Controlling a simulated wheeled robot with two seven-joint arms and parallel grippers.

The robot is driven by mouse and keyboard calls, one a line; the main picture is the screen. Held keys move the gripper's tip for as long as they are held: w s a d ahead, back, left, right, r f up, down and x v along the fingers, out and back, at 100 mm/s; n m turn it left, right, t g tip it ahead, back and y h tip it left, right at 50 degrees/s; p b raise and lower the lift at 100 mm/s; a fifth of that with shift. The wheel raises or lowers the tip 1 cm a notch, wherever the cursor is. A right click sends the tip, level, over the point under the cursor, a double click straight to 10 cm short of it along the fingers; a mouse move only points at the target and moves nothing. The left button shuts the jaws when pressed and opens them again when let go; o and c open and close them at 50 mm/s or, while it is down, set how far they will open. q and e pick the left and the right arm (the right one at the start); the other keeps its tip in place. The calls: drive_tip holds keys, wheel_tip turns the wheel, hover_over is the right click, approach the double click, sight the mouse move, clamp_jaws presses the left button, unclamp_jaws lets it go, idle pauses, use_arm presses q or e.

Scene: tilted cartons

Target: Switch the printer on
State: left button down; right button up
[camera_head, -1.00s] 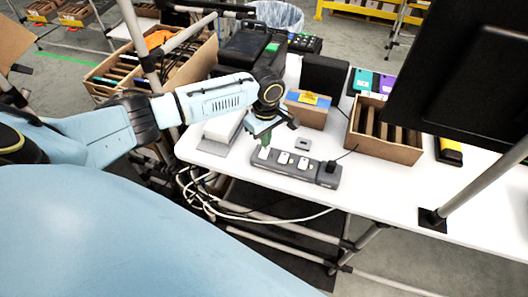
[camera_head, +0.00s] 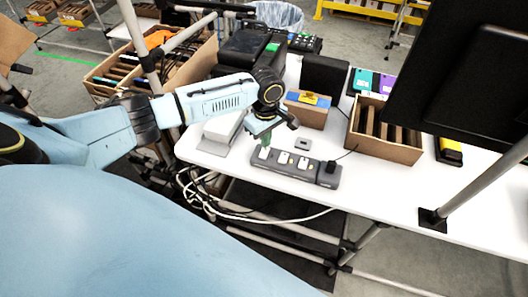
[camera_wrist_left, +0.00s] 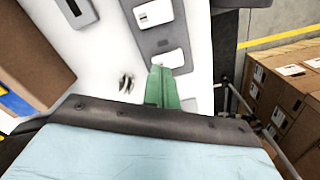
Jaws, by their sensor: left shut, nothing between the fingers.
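A grey power strip (camera_head: 322,177) with several white switch plates lies near the front edge of the white table. A black plug sits at its right end, with a dark cable. My left gripper (camera_head: 266,140) points down over the strip's left end, its green fingers shut and empty. In the left wrist view, the green fingertips (camera_wrist_left: 162,70) are right by a white switch plate (camera_wrist_left: 175,58) on the strip (camera_wrist_left: 150,40); I cannot tell whether they touch it. A dark machine (camera_head: 245,50) with a green patch stands at the back left; I cannot tell whether it is the printer. My right gripper is out of view.
A brown carton (camera_head: 308,112) and an open divided carton (camera_head: 385,142) stand farther back. A white-grey block (camera_head: 221,128) is left of the strip. A large dark screen (camera_head: 465,80) overhangs the right. Cables hang below the table.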

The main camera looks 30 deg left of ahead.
use_arm(q)
drive_tip(key=shift+f, duration=0.95)
idle(0.3)
drive_tip(key=shift+s, duration=0.1)
wheel_tip(320, 180, up, 7)
drive_tip(key=p, duration=0.9)
drive_tip(key=shift+r, duration=0.1)
idle(0.3)
